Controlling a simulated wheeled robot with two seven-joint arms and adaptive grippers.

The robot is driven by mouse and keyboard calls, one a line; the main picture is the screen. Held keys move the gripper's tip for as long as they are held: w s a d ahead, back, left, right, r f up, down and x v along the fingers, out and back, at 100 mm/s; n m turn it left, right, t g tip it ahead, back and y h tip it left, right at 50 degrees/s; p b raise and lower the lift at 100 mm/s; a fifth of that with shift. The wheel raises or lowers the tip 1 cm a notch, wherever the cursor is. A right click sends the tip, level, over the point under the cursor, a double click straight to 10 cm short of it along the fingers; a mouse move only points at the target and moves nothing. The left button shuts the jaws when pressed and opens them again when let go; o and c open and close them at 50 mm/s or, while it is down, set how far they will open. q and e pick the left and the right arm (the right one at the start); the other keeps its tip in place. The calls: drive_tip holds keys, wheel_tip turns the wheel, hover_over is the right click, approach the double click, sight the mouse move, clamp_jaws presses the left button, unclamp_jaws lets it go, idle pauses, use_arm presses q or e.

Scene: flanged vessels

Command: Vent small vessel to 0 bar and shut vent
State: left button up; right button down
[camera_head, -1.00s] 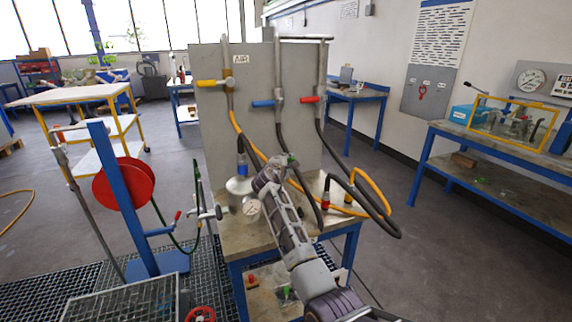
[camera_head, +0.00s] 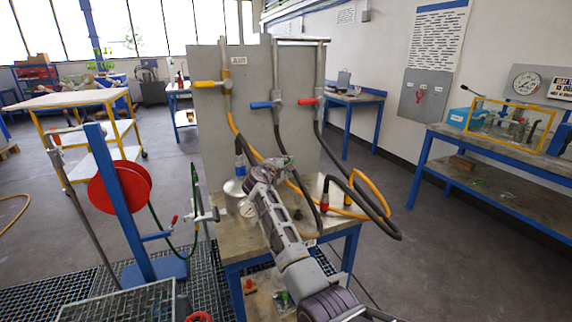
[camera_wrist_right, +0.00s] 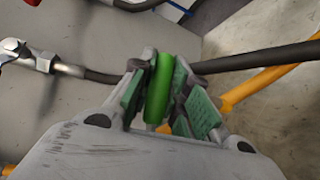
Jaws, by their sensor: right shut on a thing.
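The small vessel (camera_head: 234,187) is a pale metal body on the bench, partly hidden behind my right arm. A round white gauge (camera_head: 247,208) shows at its front; its reading is too small to tell. My right gripper (camera_head: 279,162) is over the vessel's top. In the right wrist view the right gripper (camera_wrist_right: 160,98) is shut on a green handle (camera_wrist_right: 160,85), with a green-padded finger on each side of it. I cannot tell the valve's position, as its body is hidden. My left gripper is not in view.
A grey panel (camera_head: 270,130) behind the bench carries yellow (camera_head: 206,84), blue (camera_head: 262,105) and red (camera_head: 307,101) valve handles. Black and orange hoses (camera_head: 375,190) loop at the right. A red hose reel (camera_head: 121,187) on a blue post stands left of the bench (camera_head: 320,205).

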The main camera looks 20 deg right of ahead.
drive_tip(key=shift+f, duration=0.1)
drive_tip(key=c, duration=1.3)
unclamp_jaws()
drive_tip(key=shift+c, duration=0.2)
drive_tip(key=shift+s+a, duration=0.1)
drive_tip(key=v, duration=1.1)
drive_tip(key=shift+s+a, duration=0.2)
drive_tip(key=shift+a, duration=0.1)
